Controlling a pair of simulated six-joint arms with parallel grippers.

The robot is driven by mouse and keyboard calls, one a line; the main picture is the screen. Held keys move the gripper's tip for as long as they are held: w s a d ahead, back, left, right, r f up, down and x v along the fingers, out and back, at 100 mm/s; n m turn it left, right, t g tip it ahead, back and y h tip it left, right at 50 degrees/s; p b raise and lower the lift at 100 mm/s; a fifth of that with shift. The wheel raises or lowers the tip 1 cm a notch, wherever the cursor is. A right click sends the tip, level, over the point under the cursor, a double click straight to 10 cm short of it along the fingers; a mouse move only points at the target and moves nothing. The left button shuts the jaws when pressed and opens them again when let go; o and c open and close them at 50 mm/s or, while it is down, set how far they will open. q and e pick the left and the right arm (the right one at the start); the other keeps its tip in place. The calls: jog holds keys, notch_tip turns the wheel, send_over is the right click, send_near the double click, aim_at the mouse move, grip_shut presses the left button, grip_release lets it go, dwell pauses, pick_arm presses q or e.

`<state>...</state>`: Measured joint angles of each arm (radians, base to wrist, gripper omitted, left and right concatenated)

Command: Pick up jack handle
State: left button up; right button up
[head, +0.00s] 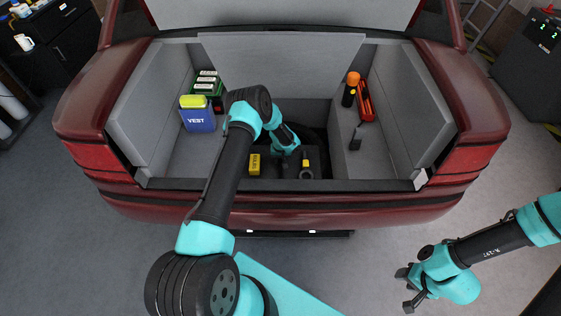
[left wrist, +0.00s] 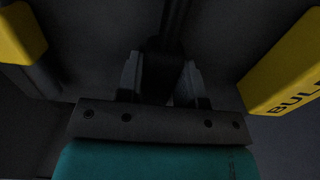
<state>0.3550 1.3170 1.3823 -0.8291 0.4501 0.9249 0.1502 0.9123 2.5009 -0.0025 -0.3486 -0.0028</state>
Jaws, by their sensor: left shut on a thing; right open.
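My left gripper (head: 287,152) reaches down into the dark recess in the trunk floor; its fingers are hard to make out in the head view. In the left wrist view its two fingers (left wrist: 160,82) are closed on a dark bar, which I take to be the jack handle (left wrist: 173,22). The bar runs away from between the fingers toward the top of the picture. Its far end is out of view. My right gripper (head: 405,291) is open and empty, outside the car at the lower right.
A dark tool with a yellow part (head: 306,164) lies to the right.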

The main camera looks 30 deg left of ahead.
pick_arm(q)
jog(key=c, duration=0.3)
notch_tip(320, 180, up, 10)
jog(key=shift+r, duration=0.1)
dwell(0.6)
dwell(0.3)
